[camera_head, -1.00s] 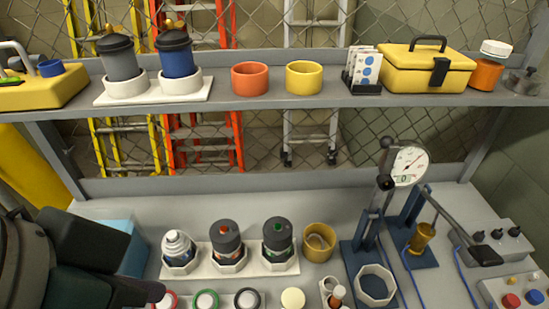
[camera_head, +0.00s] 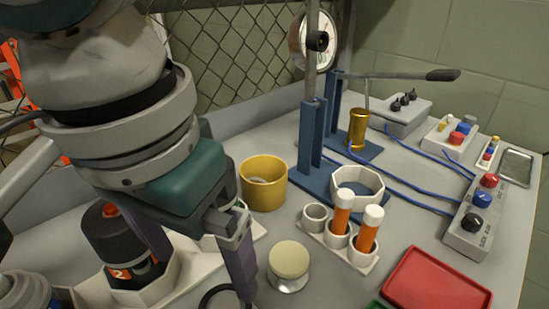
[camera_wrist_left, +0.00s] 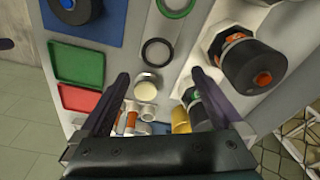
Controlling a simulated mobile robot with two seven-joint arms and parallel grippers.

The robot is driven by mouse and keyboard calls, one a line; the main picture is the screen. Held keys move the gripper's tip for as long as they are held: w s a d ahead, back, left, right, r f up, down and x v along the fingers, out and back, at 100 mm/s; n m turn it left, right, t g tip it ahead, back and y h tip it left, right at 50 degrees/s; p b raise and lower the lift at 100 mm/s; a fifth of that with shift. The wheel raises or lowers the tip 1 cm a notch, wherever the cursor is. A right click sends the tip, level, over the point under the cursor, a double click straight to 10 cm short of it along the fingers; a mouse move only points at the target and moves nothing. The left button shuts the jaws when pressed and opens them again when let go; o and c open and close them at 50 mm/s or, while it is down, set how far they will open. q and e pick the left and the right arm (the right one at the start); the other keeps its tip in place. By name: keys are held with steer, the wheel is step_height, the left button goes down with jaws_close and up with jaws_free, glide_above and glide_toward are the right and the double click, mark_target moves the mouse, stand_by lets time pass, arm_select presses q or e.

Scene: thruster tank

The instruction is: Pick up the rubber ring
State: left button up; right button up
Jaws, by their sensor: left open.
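A black ring (camera_head: 206,294), seemingly the rubber ring, lies at the bottom edge of the head view, mostly cut off and partly hidden by my left gripper (camera_head: 203,278). In the left wrist view the whole black ring (camera_wrist_left: 143,53) lies flat on a pale surface. A green-rimmed ring (camera_wrist_left: 176,13) lies beyond it. My left gripper (camera_wrist_left: 160,76) is open, with nothing between its fingers. In the picture, its two fingertips stand either side of and just below the black ring. I cannot tell the height above it. My right gripper is not in view.
A cream-lidded metal jar (camera_head: 289,262) stands close to the gripper's right finger. A dark canister (camera_head: 122,240) in its holder stands to the left. A yellow cup (camera_head: 264,183), a holder with orange tubes (camera_head: 337,240) and a red tray (camera_head: 436,281) are nearby.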

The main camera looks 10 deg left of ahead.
mark_target(224, 308)
arm_select(q)
steer(key=f, duration=0.3)
steer(key=shift+w+d+f, duration=0.2)
steer(key=f, duration=0.2)
steer(key=f+b, duration=0.1)
steer(key=f, duration=0.2)
steer(key=shift+w+d+f, duration=0.1)
steer(key=shift+w+d, duration=0.05)
steer(key=shift+w, duration=0.05)
steer(key=shift+c, duration=0.2)
steer(key=c, duration=1.2)
steer(key=shift+c, duration=0.2)
